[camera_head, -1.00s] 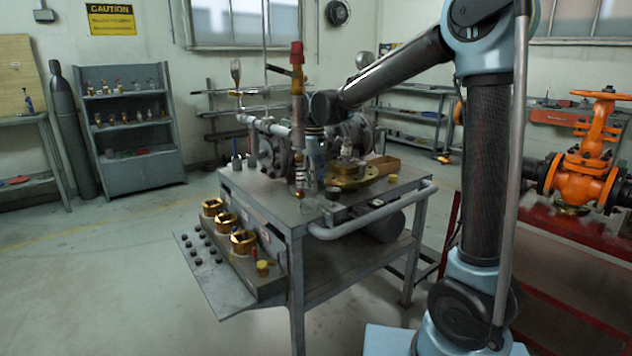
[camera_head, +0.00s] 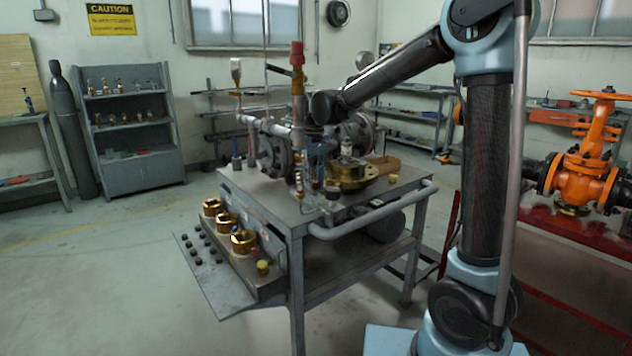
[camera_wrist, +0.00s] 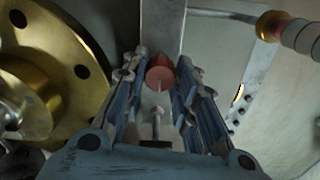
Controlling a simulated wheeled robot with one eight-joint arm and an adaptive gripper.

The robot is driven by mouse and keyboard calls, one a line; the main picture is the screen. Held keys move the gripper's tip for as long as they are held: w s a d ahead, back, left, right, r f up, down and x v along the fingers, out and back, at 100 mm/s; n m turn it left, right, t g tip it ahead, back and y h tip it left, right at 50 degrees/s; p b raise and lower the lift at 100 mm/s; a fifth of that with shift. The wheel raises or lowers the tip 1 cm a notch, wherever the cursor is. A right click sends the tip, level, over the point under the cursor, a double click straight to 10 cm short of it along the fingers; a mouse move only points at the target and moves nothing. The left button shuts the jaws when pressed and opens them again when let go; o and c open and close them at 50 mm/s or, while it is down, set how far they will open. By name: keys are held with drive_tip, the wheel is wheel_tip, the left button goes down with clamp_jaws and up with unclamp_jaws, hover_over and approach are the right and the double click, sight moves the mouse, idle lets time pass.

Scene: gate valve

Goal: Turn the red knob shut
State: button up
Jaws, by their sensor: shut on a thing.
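The red knob (camera_wrist: 160,76) is small and round and shows in the wrist view between the two fingertips. My gripper (camera_wrist: 158,70) has a blue-grey finger on each side of it and is shut on it. A metal screw or stem stands nearer the palm, between the fingers. How far the knob is turned cannot be told. In the head view my gripper (camera_head: 318,160) points down among the pipework on the bench, and the knob cannot be made out clearly there.
A brass flange (camera_wrist: 60,75) lies close to the left of the fingers. A pipe with a brass fitting (camera_wrist: 266,26) is at upper right. In the head view, a vertical pipe with a red top (camera_head: 297,55) rises beside my wrist. The bench (camera_head: 275,200) also holds grey valve bodies.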

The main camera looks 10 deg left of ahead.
drive_tip(key=shift+w, duration=0.1)
drive_tip(key=o, duration=1.1)
drive_tip(key=shift+r, duration=0.1)
wheel_tip(320, 180, up, 12)
drive_tip(key=shift+f, duration=0.1)
